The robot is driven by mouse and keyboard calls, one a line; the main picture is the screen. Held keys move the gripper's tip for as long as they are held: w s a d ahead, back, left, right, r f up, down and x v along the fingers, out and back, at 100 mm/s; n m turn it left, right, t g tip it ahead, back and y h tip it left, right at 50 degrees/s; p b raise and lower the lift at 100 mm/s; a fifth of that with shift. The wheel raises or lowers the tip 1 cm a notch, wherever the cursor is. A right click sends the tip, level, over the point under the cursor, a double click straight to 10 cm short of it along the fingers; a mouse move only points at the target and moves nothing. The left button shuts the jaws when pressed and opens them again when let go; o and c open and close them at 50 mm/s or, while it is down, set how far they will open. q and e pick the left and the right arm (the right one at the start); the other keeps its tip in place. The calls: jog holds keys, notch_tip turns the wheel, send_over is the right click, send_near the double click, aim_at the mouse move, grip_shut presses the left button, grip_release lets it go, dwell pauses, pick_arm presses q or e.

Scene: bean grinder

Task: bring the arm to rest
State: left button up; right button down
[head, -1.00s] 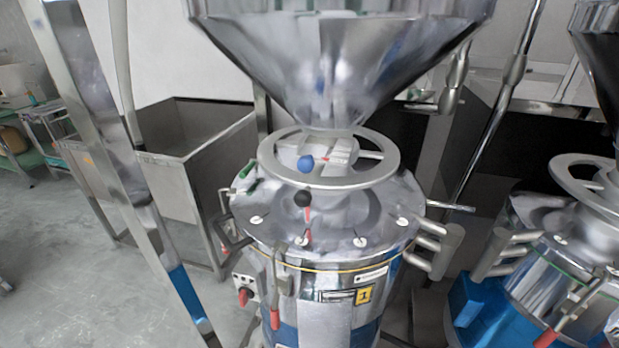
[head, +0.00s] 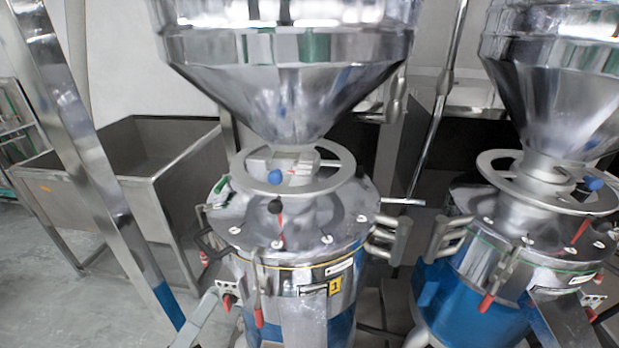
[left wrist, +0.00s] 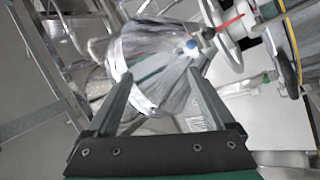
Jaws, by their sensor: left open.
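The near grinder (head: 300,240) stands upright, with a steel hopper (head: 290,90) above it and a round handwheel (head: 340,165) below the hopper's neck. A blue ball knob (head: 275,177) shows at the wheel. In the head view, a grey part that appears to be my left gripper (head: 200,318) enters at the bottom, near a red knob on the grinder's front. In the left wrist view my left gripper (left wrist: 160,74) is open, its two fingers apart with nothing held. Beyond the fingers the hopper (left wrist: 150,50) appears tilted by the camera angle. My right gripper is not in view.
A second grinder (head: 480,270) with its own hopper (head: 560,90) stands on the right. An open steel bin (head: 150,165) is at the left, behind a slanting metal post (head: 100,160). Grey floor (head: 110,305) is clear at lower left.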

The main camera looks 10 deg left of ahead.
pick_arm(q)
jog(key=s+d+r+m+t+h+p, duration=0.1)
jog(key=d+r+m, duration=0.15)
jog(key=r, duration=0.75)
jog(key=s+d+r+m+t+h+p, duration=0.15)
jog(key=r+m, duration=0.25)
jog(key=r, duration=0.6)
jog(key=s+d+r+m+t+h, duration=0.15)
jog(key=r+m, duration=0.25)
jog(key=r, duration=0.6)
jog(key=a+r+n+t+y, duration=0.15)
jog(key=a+n+y, duration=0.3)
jog(key=y, duration=0.65)
notch_tip(320, 180, up, 38)
jog(key=f+m+p, duration=0.1)
jog(key=p, duration=3.7)
notch_tip(320, 180, down, 33)
jog(key=b, duration=3.3)
jog(key=shift+a+f+b, duration=0.2)
jog(key=shift+a+b, duration=0.15)
jog(key=shift+a, duration=0.1)
jog(key=shift+t, duration=0.25)
